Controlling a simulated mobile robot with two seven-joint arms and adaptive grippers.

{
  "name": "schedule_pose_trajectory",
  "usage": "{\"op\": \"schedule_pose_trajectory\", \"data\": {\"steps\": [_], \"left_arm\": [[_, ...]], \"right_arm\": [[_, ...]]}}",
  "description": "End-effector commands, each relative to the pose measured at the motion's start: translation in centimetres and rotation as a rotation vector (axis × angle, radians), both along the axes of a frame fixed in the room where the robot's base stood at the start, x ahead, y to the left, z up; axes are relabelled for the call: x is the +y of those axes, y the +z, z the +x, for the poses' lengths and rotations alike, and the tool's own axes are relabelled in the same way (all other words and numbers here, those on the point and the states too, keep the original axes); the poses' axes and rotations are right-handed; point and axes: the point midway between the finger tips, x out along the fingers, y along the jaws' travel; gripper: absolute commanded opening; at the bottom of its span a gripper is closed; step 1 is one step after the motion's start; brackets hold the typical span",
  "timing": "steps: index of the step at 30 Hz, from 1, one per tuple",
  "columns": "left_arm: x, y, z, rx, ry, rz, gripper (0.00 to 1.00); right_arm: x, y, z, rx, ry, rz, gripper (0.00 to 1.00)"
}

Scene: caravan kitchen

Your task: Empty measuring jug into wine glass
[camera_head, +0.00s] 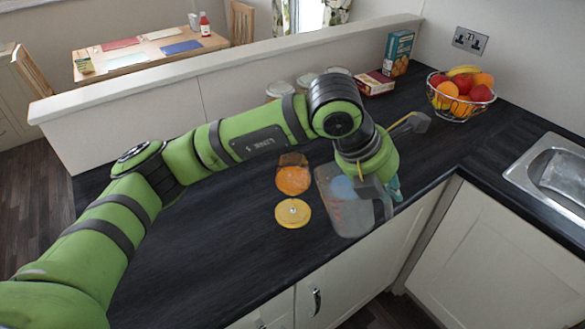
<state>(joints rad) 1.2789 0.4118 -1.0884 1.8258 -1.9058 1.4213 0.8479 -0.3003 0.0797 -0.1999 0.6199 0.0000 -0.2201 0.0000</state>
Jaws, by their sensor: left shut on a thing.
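A clear, greyish measuring jug (350,214) is near the front edge of the dark worktop, with its handle on its right side. My left gripper (376,186) is above and behind it, mostly hidden by its own wrist, and is shut on the jug near the handle. The jug looks slightly tilted; whether it touches the worktop I cannot tell. Its contents are hard to make out, with a bluish patch inside. I cannot make out a wine glass for certain. My right gripper is not in view.
Lidded jars (281,90) and boxes (398,53) stand along the back ledge. A wire fruit bowl (461,103) and sink (556,180) are right. The left worktop is clear.

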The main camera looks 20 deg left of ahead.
Motion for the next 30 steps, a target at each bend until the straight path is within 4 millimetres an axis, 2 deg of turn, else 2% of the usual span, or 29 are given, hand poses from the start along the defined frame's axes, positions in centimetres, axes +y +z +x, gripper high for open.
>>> {"op": "schedule_pose_trajectory", "data": {"steps": [1, 3, 12, 18, 30], "left_arm": [[-0.6, -1.0, -0.2, -0.018, -0.003, 0.037, 0.00], [-1.1, -1.9, -0.3, -0.038, -0.001, 0.091, 0.00], [-2.4, -4.6, -0.7, -0.105, 0.013, 0.286, 0.00], [-2.7, -5.2, -0.8, -0.123, 0.018, 0.343, 0.00], [-2.7, -5.2, -0.9, -0.125, 0.019, 0.352, 0.00]], "right_arm": [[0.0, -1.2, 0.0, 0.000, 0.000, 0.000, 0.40], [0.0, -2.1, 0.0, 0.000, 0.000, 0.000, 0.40], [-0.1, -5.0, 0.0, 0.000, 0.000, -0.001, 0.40], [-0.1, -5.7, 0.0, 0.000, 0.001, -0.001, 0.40], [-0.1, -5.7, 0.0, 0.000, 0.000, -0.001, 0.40]]}}
